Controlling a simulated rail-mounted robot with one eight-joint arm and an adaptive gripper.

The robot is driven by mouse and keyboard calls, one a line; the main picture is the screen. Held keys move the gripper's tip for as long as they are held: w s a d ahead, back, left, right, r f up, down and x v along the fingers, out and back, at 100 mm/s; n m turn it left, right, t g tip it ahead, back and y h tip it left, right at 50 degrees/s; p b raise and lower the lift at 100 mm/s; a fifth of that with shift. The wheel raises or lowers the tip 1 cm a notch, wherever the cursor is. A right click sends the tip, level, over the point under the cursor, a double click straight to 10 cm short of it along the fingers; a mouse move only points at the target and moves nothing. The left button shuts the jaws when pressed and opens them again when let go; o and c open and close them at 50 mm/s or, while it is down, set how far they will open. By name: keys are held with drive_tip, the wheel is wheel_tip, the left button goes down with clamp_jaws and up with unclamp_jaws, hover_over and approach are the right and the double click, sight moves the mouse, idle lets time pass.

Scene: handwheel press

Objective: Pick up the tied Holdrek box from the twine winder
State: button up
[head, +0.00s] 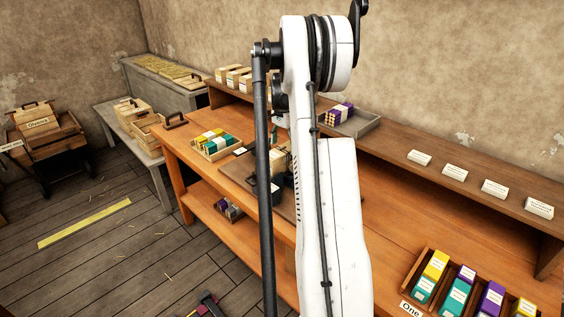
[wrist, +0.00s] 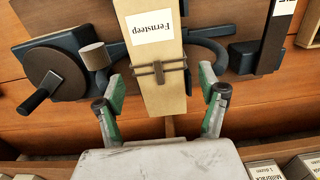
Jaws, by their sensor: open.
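In the wrist view a tan box (wrist: 160,85) with a dark tie around it lies at the twine winder (wrist: 60,75). Its white label reads "Fernsteep"; I see no readable Holdrek label. The winder has a dark round wheel with a crank handle at the left and a dark curved arm by the box. My gripper (wrist: 163,92) is open, with one green-padded finger on each side of the box near the tie, both apart from it. In the head view my arm hides most of the winder and the box.
On the orange bench (head: 395,215) stand a tray of teal and yellow boxes (head: 216,144) and, front right, a tray marked "One" (head: 410,308). The back shelf (head: 395,160) holds a purple-box tray (head: 350,127) and several white cards. A dark block (wrist: 255,38) stands right of the tied box.

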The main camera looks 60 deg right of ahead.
sight(283, 160)
drive_tip(key=shift+a+f+p, duration=0.15)
drive_tip(key=shift+f+p, duration=0.15)
drive_tip(key=shift+f, duration=1.45)
drive_tip(key=shift+a+f+p, duration=0.1)
drive_tip(key=shift+f+p, duration=0.15)
drive_tip(key=shift+f, duration=1.45)
drive_tip(key=c, duration=1.3)
